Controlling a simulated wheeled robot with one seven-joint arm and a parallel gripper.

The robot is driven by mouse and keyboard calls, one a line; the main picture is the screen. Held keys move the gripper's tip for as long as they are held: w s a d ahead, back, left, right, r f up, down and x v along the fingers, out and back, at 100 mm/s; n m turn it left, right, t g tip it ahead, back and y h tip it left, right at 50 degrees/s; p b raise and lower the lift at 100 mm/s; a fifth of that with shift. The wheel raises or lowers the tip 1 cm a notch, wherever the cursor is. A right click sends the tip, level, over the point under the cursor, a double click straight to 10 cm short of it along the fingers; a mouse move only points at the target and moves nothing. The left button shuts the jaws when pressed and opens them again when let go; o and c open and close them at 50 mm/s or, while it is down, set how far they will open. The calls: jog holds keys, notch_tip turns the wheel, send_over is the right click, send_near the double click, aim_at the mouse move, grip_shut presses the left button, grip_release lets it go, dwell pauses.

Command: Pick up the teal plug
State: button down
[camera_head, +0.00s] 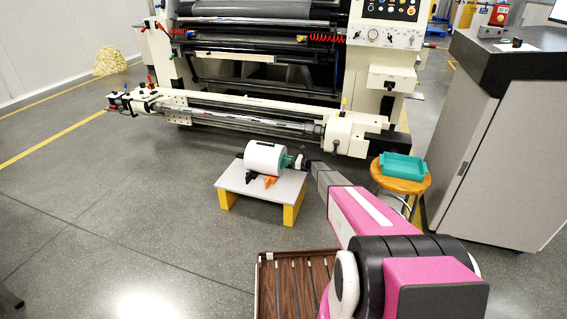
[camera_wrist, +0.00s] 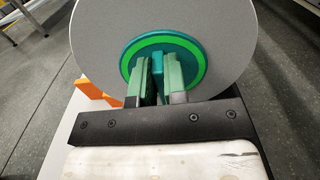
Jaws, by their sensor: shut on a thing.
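The teal plug (camera_wrist: 163,44) is a round teal disc with a bright green ring. In the wrist view it sits at the centre of the flat grey end of a cylinder (camera_wrist: 225,30). My gripper (camera_wrist: 158,65) reaches in from below, its two fingers close together in front of the disc, shut on the plug's middle part, which the fingers mostly hide. In the head view the white cylinder (camera_head: 262,158) lies on its side, the plug (camera_head: 285,161) showing as a teal patch at its right end, with my gripper (camera_head: 300,162) right beside it.
The cylinder rests on a low white-topped table (camera_head: 234,183) with yellow legs. An orange piece (camera_head: 271,181) stands against the cylinder's front. A teal tray (camera_head: 402,166) sits on a wooden stool (camera_head: 419,186) at right. A large machine (camera_head: 270,100) stands behind.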

jog(key=shift+r, duration=0.1)
jog(key=v, duration=1.8)
jog(key=shift+v, duration=2.35)
jog(key=shift+d, duration=0.15)
